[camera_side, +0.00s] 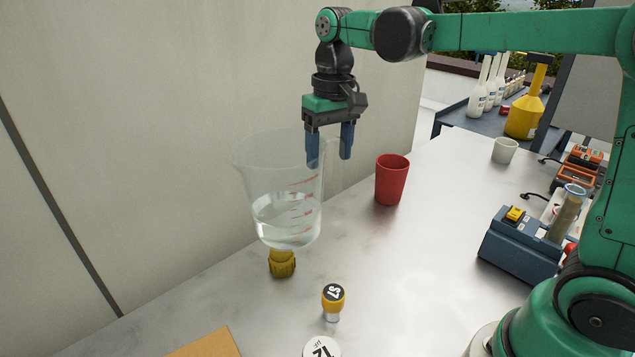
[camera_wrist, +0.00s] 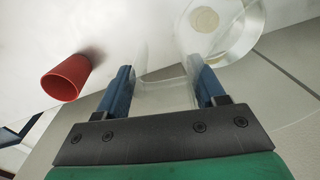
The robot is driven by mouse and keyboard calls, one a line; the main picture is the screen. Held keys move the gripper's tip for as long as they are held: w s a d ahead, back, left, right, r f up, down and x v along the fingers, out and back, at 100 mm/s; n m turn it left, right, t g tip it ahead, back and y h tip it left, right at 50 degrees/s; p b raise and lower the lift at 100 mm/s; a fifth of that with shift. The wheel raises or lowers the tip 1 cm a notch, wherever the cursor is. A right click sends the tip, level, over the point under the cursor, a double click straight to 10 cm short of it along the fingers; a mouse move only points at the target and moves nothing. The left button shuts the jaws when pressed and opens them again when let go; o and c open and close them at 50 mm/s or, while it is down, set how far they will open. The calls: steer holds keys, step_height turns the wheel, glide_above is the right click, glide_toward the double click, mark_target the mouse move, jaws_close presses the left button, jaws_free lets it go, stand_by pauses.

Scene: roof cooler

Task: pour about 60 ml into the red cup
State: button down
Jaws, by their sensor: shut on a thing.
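My gripper (camera_side: 331,158) is shut on the handle of a clear measuring jug (camera_side: 285,190) with red graduation marks. The jug holds some clear liquid in its lower part and looks lifted above the bench, slightly tilted. In the wrist view the handle lies between the two blue fingers of my gripper (camera_wrist: 165,82), and part of the jug (camera_wrist: 235,35) shows at the upper right. The red cup (camera_side: 391,180) stands upright on the bench, to the right of the jug and gripper. It also shows at the left in the wrist view (camera_wrist: 66,78). Its inside bottom is hidden.
A yellow cap-like object (camera_side: 282,263) is below the jug. A yellow-topped weight or vial (camera_side: 333,300) stands in front. A white cup (camera_side: 504,150) and a blue device (camera_side: 520,247) are at the right. A wall runs behind the jug. The bench around the red cup is clear.

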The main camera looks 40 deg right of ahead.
steer(key=w+d+f+m, duration=0.1)
steer(key=w+m, duration=0.3)
steer(key=m, duration=0.7)
steer(key=w+d+f+m, duration=0.2)
steer(key=w+f+m, duration=0.2)
steer(key=m, duration=0.7)
steer(key=w+d+f+m+h, duration=0.1)
steer(key=w+m, duration=0.3)
steer(key=m, duration=0.7)
steer(key=shift+w+d+f+m, duration=0.3)
steer(key=shift+w+d+f, duration=0.1)
steer(key=shift+f, duration=0.25)
